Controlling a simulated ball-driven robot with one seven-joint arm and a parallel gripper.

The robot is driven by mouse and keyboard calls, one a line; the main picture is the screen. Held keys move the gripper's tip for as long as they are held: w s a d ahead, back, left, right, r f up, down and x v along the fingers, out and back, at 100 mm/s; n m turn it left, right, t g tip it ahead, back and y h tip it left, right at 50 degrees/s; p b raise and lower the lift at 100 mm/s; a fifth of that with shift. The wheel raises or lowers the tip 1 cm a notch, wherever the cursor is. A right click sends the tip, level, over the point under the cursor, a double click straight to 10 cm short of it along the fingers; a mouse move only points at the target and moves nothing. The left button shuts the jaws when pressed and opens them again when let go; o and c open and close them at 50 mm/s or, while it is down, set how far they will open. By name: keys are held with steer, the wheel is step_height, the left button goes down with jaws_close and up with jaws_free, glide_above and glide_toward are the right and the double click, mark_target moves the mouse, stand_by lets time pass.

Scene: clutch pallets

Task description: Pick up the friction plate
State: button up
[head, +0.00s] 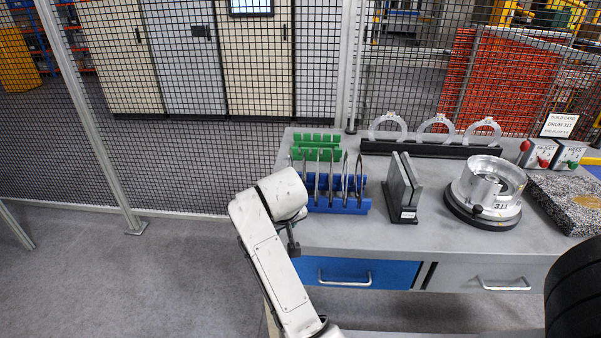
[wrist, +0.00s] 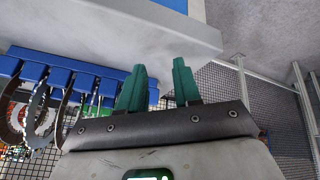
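Several thin ring-shaped plates (head: 345,178) stand on edge in a blue rack (head: 338,206) at the left of the bench. I cannot tell which of them is the friction plate. In the wrist view, the picture is upside down: the rack (wrist: 60,69) is at the upper left and dark and steel ring plates (wrist: 38,112) stick out below it. My gripper (wrist: 160,85) has two green fingers, apart, with nothing between them. It is beside the rack, not touching the plates. In the head view my own arm hides most of the gripper.
A green rack (head: 317,142) stands behind the blue one. A black rack (head: 435,149) holds three silver rings. Dark upright plates (head: 402,188), a round metal housing (head: 487,190) and a speckled block (head: 567,203) stand right. Mesh fence (head: 200,170) is behind and left.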

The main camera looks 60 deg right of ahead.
steer(key=w+d+r+m+g, duration=0.2)
steer(key=d+r+m, duration=0.4)
steer(key=d+r, duration=1.05)
steer(key=shift+m+y, duration=0.3)
steer(key=shift+y, duration=0.2)
steer(key=shift+w+a+f+p+x, duration=0.1)
steer(key=shift+a+p+x, duration=0.3)
steer(key=shift+x, duration=1.1)
steer(key=shift+w+a+f+p+x, duration=0.1)
steer(key=shift+p+x, duration=0.45)
steer(key=shift+x, duration=0.9)
steer(key=shift+a+f+p+x, duration=0.1)
steer(key=shift+a+p+x, duration=0.3)
steer(key=shift+x, duration=1.1)
steer(key=shift+d, duration=0.15)
steer(key=shift+c, duration=0.4)
jaws_close()
